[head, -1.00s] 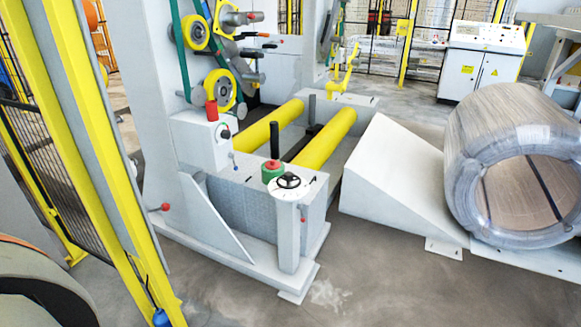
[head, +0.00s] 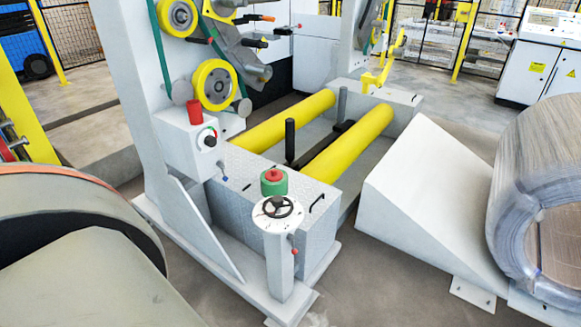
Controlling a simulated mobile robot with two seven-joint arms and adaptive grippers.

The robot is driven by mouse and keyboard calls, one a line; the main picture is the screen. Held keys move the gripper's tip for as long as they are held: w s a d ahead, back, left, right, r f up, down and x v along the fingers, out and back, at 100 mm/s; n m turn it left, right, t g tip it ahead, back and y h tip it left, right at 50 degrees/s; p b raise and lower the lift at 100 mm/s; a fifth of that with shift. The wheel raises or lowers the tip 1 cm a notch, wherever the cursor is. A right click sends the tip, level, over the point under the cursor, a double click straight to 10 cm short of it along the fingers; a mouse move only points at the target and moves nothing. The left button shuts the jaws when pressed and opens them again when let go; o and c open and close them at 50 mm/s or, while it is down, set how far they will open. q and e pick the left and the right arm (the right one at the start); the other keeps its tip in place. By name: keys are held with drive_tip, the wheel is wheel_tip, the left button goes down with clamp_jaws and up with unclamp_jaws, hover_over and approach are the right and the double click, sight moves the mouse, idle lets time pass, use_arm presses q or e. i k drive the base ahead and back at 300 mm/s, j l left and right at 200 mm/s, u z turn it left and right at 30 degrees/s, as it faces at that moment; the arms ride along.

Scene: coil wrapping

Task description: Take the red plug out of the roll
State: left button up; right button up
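The red plug (head: 273,174) shows as a small red top in the middle of the green roll (head: 273,187). The roll sits upright by a black handwheel (head: 278,208) on the round white top of a pedestal at the machine's front. The plug's lower part is hidden inside the roll. Neither of my grippers is in view, and nothing is touching the roll or the plug.
A red cylinder (head: 194,112) stands on a white control box. Two yellow rollers (head: 347,146) lie behind the pedestal. A white ramp (head: 423,190) and a wrapped coil (head: 540,190) are at right. A large rounded grey-olive body (head: 90,265) fills the lower left.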

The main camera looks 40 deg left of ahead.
sight(274, 176)
drive_tip(key=i, duration=1.5)
drive_tip(key=i+l+u, duration=0.1)
drive_tip(key=i+u, duration=0.15)
drive_tip(key=i, duration=0.3)
drive_tip(key=i+l+u, duration=0.3)
drive_tip(key=i, duration=0.25)
drive_tip(key=j, duration=0.1)
